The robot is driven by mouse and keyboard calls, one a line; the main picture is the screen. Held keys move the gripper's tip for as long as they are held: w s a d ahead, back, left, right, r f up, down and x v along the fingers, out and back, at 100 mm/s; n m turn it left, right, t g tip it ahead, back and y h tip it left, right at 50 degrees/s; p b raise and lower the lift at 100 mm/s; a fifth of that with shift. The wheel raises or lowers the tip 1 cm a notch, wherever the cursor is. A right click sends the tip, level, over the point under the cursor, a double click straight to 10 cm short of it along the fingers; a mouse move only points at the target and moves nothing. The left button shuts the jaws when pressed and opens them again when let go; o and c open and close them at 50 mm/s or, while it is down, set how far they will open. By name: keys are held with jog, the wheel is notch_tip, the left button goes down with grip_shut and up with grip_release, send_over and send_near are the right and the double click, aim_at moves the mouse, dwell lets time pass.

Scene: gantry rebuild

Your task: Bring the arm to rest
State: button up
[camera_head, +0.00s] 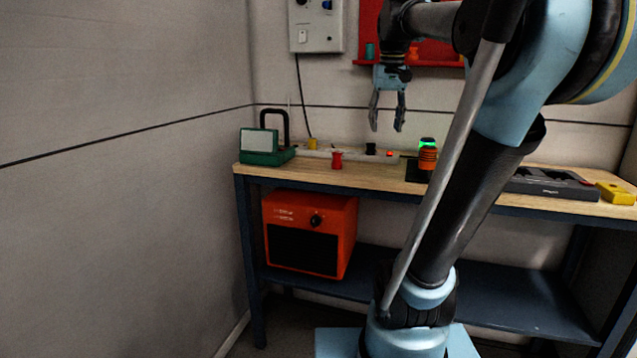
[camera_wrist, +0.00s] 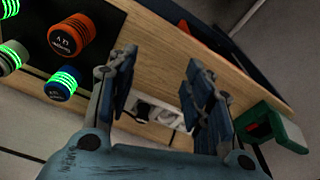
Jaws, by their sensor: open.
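My gripper (camera_head: 387,112) hangs above the back of the workbench in the head view, fingers pointing down and apart. It is open, with nothing between its fingers. In the wrist view my gripper (camera_wrist: 160,90) also shows its two fingers spread wide, with the wooden benchtop and a white power strip beyond them. My blue and black arm crosses the right half of the head view and hides part of the bench.
The workbench (camera_head: 330,174) holds a green case (camera_head: 262,146), a red object (camera_head: 337,160), a power strip (camera_head: 318,153), an orange cylinder (camera_head: 427,158), a dark tray (camera_head: 545,184) and a yellow object (camera_head: 616,194). An orange box (camera_head: 310,232) stands below. A control box (camera_head: 317,27) hangs on the wall.

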jog(key=s+f, duration=0.6)
jog(key=f, duration=0.5)
jog(key=s+f, duration=0.6)
jog(key=f, duration=0.5)
jog(key=s+f, duration=0.6)
jog(key=f, duration=0.6)
jog(key=shift+s+t, duration=0.2)
jog(key=shift+t, duration=0.2)
jog(key=shift+w+d+f, duration=0.1)
jog(key=shift+w+f, duration=0.05)
jog(key=shift+w, duration=0.35)
jog(key=c, duration=0.3)
